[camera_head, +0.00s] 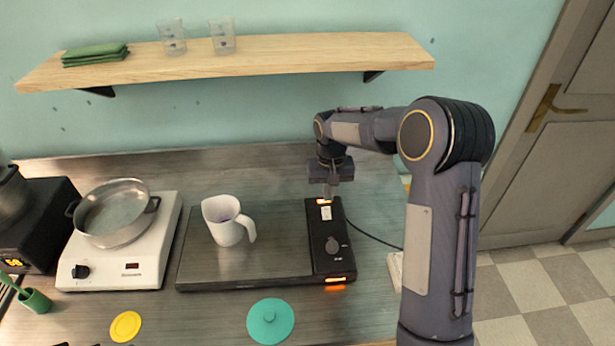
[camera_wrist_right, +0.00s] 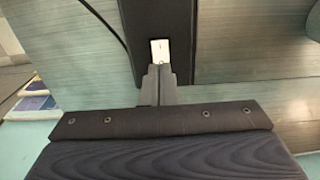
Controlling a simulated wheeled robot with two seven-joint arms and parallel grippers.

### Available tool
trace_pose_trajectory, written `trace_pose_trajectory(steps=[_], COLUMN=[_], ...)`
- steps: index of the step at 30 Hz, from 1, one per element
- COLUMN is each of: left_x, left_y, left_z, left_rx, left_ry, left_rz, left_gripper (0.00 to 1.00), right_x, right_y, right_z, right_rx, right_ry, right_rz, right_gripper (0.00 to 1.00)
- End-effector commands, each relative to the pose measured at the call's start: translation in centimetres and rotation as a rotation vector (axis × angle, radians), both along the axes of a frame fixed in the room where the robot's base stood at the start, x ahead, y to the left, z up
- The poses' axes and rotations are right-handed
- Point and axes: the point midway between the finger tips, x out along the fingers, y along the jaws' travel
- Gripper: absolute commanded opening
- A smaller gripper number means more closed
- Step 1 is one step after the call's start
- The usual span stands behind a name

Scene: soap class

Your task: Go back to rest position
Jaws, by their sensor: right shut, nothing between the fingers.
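My right gripper (camera_head: 328,190) is shut and empty. It points down just above the far end of the black control panel of a flat hotplate device (camera_head: 270,284). In the right wrist view my gripper's fingertips (camera_wrist_right: 159,70) are together beside a small white switch (camera_wrist_right: 159,50) on that panel. I cannot tell whether they touch it. The switch also shows in the head view (camera_head: 326,213), with an orange light by it. A white jug (camera_head: 222,222) stands upright on the device's plate. My left gripper is not in view.
A pot (camera_head: 113,215) sits on a white hotplate (camera_head: 100,276) at the left. A teal disc (camera_head: 270,321) and a yellow disc (camera_head: 125,326) lie in front. A wooden shelf (camera_head: 300,53) with two clear beakers hangs above. A black cable (camera_head: 372,238) runs right from the device.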

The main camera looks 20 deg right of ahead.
Motion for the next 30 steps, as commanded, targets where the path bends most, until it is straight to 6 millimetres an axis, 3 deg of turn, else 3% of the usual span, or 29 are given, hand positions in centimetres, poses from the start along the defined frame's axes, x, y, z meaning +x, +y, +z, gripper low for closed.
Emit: trace_pose_trajectory(steps=[5,8,11,15,21,27,30], left_x=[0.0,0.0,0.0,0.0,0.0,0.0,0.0], left_y=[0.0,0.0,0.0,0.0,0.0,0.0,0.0], left_z=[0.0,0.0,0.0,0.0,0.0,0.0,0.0], left_rx=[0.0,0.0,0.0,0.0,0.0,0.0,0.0], left_ry=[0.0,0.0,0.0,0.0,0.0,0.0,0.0], left_rz=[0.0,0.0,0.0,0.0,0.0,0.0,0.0], left_gripper=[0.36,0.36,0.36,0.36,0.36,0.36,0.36], right_x=[-0.2,-1.3,-3.9,-9.6,-18.3,-26.0,-28.5], right_y=[-0.1,-0.3,-0.5,-0.3,1.1,3.4,4.4], right_z=[0.3,2.0,5.1,9.5,13.2,13.3,12.6], right_rx=[0.004,0.026,0.072,0.151,0.238,0.287,0.297], right_ry=[-0.004,-0.026,-0.071,-0.158,-0.296,-0.425,-0.471], right_rz=[-0.001,-0.003,-0.003,0.009,0.04,0.076,0.089], right_gripper=[0.0,0.0,0.0,0.0,0.0,0.0,0.0])
